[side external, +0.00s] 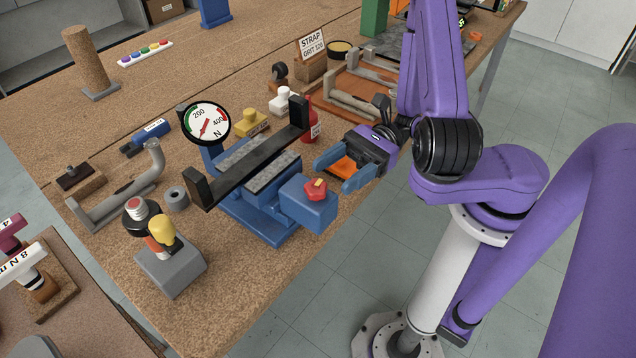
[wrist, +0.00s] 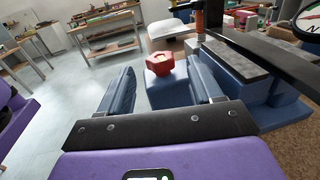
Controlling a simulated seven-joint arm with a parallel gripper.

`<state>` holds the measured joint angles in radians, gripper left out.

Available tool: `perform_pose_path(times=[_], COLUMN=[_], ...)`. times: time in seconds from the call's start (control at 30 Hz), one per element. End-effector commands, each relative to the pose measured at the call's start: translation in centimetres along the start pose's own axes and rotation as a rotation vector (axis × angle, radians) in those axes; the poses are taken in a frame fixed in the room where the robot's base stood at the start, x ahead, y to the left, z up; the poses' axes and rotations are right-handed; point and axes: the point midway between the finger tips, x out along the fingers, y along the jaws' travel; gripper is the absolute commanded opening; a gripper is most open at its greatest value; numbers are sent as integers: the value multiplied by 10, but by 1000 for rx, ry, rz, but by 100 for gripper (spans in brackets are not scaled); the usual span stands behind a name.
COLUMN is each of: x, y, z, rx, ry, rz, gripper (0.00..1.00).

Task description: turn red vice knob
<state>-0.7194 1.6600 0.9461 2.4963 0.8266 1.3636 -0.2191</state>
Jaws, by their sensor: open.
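The red vice knob (side external: 316,189) sits on the blue end block of the vice (side external: 270,215) at the table's front edge. In the wrist view the red knob (wrist: 160,63) shows ahead, between and beyond the fingertips. My gripper (side external: 338,174) is open, with its blue fingers apart, just right of and behind the knob in the side view. In the wrist view my gripper (wrist: 165,80) has nothing between its fingers that I can see held. Whether a finger touches the blue block, I cannot tell.
A red bottle (side external: 310,122) stands behind the vice near my gripper. A grey box with a yellow knob (side external: 168,255) is at the left. The floor side right of the vice is free.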

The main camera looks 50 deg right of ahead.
Motion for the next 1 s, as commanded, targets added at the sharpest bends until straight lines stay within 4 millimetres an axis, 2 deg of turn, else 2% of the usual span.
perform_pose_path(times=[0.2, 0.4, 0.8, 0.83, 0.97, 1.0], x=[31, 47, 53, 53, 52, 52], y=[1, 0, 0, 0, 0, 0], z=[0, 0, 0, 0, 0, 0], rx=[0, 0, 0, 0, -1, 0], ry=[0, 0, 0, 0, 0, 0], rz=[7, 3, 0, 0, 0, 0], gripper=[64, 64, 64, 61, 19, 13])
